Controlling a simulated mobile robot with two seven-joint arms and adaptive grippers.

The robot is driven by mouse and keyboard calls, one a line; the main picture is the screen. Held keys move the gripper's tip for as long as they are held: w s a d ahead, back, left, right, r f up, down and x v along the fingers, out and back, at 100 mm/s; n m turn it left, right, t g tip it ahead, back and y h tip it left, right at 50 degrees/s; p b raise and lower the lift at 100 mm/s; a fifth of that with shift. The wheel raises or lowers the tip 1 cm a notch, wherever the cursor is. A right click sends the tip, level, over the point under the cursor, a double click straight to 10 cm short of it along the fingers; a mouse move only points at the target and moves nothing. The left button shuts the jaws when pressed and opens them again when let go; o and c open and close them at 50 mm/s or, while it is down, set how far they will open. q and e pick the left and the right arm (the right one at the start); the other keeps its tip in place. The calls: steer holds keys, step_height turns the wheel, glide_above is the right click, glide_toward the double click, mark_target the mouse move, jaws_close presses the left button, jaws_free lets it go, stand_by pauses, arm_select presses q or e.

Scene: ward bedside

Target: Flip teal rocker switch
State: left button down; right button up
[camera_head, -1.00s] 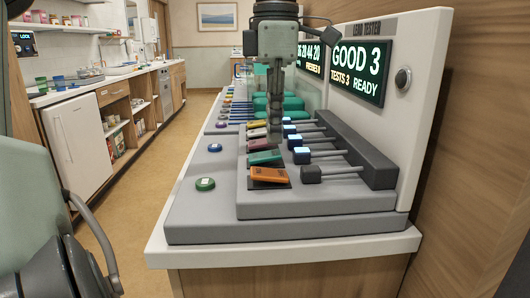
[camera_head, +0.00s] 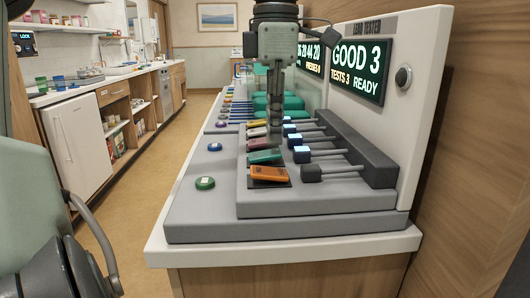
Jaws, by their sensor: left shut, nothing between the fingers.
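The teal rocker switch (camera_head: 265,156) sits on the grey stepped tester, in the row of coloured rockers, between the orange rocker (camera_head: 268,173) and a dark pink one (camera_head: 257,143). My left gripper (camera_head: 275,143) points straight down over this row, its fingers shut and empty. Its tips are close to the far right end of the teal rocker; I cannot tell whether they touch it. The fingers hide part of the rockers behind. My right gripper is not in view.
The upright panel (camera_head: 430,110) has a display (camera_head: 360,70) reading "GOOD 3", "TESTS 3", "READY". A green button (camera_head: 205,183) lies on the lower step.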

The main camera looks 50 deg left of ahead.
mark_target(274, 152)
arm_select(q)
steer(key=shift+f+b, duration=0.55)
steer(key=shift+f, duration=0.35)
stand_by(0.3)
step_height(274, 152, up, 5)
steer(key=p, duration=0.4)
steer(key=shift+p, duration=0.35)
steer(key=shift+r, duration=1.05)
